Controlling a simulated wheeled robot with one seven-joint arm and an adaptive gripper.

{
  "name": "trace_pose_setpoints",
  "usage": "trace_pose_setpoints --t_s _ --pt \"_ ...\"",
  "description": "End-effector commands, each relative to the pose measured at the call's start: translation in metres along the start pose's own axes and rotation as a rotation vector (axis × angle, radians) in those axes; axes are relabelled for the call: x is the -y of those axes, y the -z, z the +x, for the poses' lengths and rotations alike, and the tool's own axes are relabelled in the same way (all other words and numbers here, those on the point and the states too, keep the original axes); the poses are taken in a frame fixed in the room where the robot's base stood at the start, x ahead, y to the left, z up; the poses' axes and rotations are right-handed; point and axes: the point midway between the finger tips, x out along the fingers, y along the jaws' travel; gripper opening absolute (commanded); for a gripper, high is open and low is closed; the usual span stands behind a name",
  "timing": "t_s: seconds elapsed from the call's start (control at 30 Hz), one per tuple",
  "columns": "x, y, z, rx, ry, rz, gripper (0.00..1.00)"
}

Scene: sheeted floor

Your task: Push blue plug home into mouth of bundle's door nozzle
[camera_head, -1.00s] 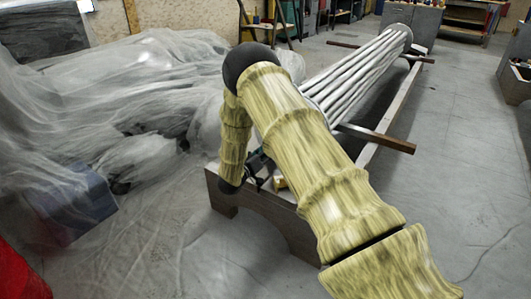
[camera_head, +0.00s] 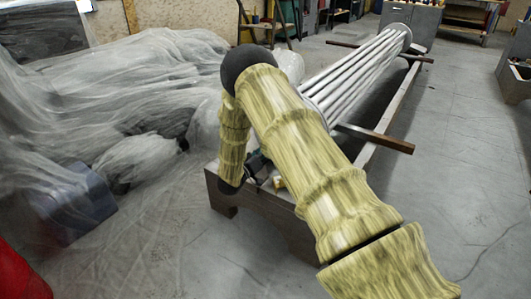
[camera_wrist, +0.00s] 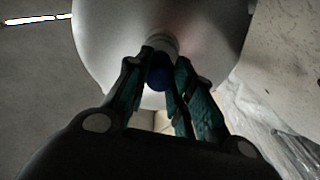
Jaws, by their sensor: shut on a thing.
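The blue plug (camera_wrist: 159,78) is between the fingertips of my gripper (camera_wrist: 163,72) in the wrist view, and the gripper is shut on it. The short pale nozzle (camera_wrist: 163,43) sticks out of the silver round door (camera_wrist: 105,40) just beyond the plug. The plug lines up roughly with the nozzle mouth, but the fingertips hide the join, so I cannot tell how deep it sits. In the head view the bundle (camera_head: 360,70) of long pale tubes runs away to the back right. My arm hides its door end, and the plug is not visible there.
A dark stand (camera_head: 275,215) supports the near end, with a long rail (camera_head: 385,118) and crossbars under the bundle. Translucent sheeting (camera_head: 110,90) covers bulky things at left. A blue-grey box (camera_head: 75,208) sits below it.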

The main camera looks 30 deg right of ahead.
Motion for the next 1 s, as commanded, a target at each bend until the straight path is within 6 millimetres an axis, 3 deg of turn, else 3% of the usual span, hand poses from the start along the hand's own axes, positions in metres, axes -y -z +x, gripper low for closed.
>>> trace_pose_setpoints --t_s 1.0 --pt "0.0 0.0 0.015 0.0 0.0 0.0 0.0"
